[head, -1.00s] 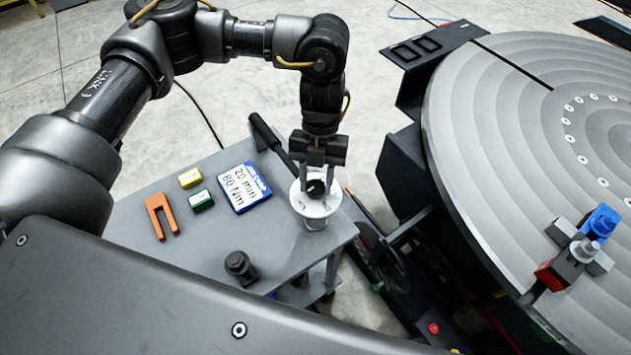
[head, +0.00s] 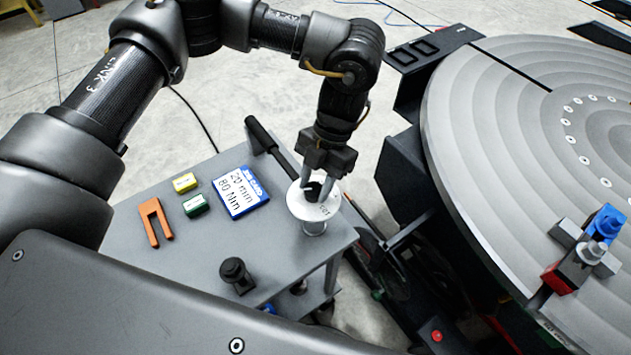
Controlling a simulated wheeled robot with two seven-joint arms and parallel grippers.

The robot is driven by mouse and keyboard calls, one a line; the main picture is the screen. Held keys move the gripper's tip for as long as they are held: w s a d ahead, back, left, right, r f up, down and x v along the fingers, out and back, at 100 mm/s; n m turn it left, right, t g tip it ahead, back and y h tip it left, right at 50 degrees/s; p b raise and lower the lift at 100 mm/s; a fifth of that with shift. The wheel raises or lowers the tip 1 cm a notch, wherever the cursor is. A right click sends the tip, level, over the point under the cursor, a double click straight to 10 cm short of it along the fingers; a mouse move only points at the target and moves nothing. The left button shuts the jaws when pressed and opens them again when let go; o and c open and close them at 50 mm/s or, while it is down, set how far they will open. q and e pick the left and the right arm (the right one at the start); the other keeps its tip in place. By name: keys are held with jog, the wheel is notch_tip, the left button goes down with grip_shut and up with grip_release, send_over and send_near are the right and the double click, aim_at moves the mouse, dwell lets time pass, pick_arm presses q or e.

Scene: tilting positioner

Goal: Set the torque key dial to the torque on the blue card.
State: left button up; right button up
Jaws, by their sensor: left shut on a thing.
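The torque key dial (head: 300,208) is a round white disc with dark markings and a black knob, on a short light post at the right end of the grey cart. My left gripper (head: 316,190) comes down from above, its fingers shut on the black knob. The fingers hide part of the knob and the scale, so I cannot read the setting. The blue card (head: 258,198) lies flat left of the dial and reads "20 mm" and "80 Nm". My right gripper is not in view.
On the cart top (head: 195,245) lie an orange fork-shaped piece (head: 154,222), a yellow block (head: 185,183), a green block (head: 196,205) and a black knobbed piece (head: 236,272). The large grey round table (head: 480,130) with a blue-and-red clamp (head: 590,245) stands right.

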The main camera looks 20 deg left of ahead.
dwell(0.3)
pick_arm(q)
jog(key=o, duration=1)
jog(key=shift+w+r, duration=0.15)
jog(key=shift+r, duration=0.1)
jog(key=b+v, duration=0.2)
jog(key=v, duration=0.8)
jog(key=shift+r, duration=0.15)
